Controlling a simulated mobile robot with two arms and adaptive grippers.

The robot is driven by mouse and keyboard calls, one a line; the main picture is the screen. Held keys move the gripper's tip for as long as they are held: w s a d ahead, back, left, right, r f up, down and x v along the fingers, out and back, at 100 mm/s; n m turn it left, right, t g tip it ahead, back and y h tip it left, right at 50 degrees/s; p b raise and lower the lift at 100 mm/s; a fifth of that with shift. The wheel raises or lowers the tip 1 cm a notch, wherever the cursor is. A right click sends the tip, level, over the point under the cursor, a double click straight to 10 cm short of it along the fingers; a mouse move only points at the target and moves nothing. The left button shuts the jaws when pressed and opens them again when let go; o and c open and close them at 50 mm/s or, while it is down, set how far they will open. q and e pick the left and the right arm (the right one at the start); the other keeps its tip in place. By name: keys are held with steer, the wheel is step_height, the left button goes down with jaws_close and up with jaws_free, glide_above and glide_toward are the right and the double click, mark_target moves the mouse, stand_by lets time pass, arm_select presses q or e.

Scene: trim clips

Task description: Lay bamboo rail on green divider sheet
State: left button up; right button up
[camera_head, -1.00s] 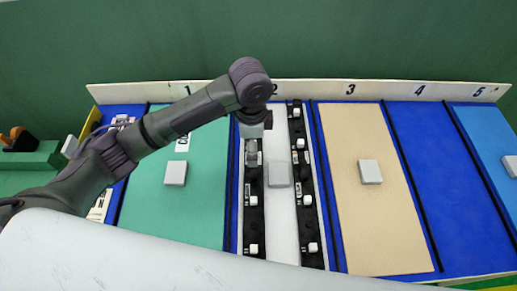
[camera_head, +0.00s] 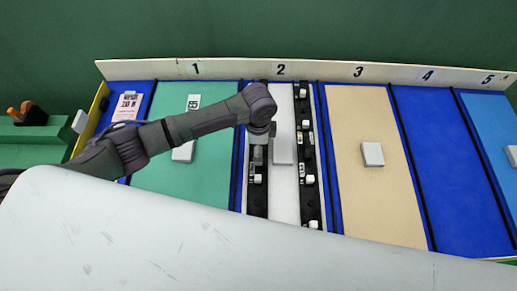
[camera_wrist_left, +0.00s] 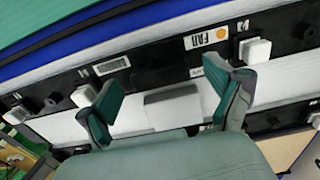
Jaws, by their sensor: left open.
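The green divider sheet (camera_head: 190,180) lies in slot 1, with a pale block on it. Two black rails with white clips lie on a white sheet in slot 2, the left rail (camera_head: 257,202) and the right rail (camera_head: 308,160); I cannot tell which is the bamboo one. My left gripper (camera_head: 259,155) hangs over the left rail's upper half and hides part of it. In the left wrist view its fingers (camera_wrist_left: 165,100) are open and empty, and the left rail (camera_wrist_left: 160,68) passes beyond them, bearing a label with an orange dot. My right gripper is not in view.
A grey block (camera_head: 283,152) sits on the white sheet between the rails. A tan sheet (camera_head: 365,205) with a pale block fills slot 3. Slot 4 (camera_head: 440,150) is bare blue. A numbered pale board (camera_head: 320,70) edges the back. The lower head view is covered.

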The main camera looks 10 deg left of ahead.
arm_select(q)
steer(key=shift+f, duration=0.65)
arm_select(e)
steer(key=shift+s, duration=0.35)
arm_select(q)
steer(key=c, duration=1.6)
steer(key=shift+w+r, duration=0.1)
steer(key=shift+r, duration=0.55)
steer(key=shift+c, duration=0.2)
step_height(320, 180, up, 3)
steer(key=shift+f+b, duration=0.15)
steer(key=shift+b, duration=0.35)
steer(key=s+d+r+b, duration=0.1)
steer(key=s+d+r, duration=0.6)
steer(key=d, duration=0.2)
steer(key=shift+d+b, duration=0.25)
steer(key=shift+b, duration=0.1)
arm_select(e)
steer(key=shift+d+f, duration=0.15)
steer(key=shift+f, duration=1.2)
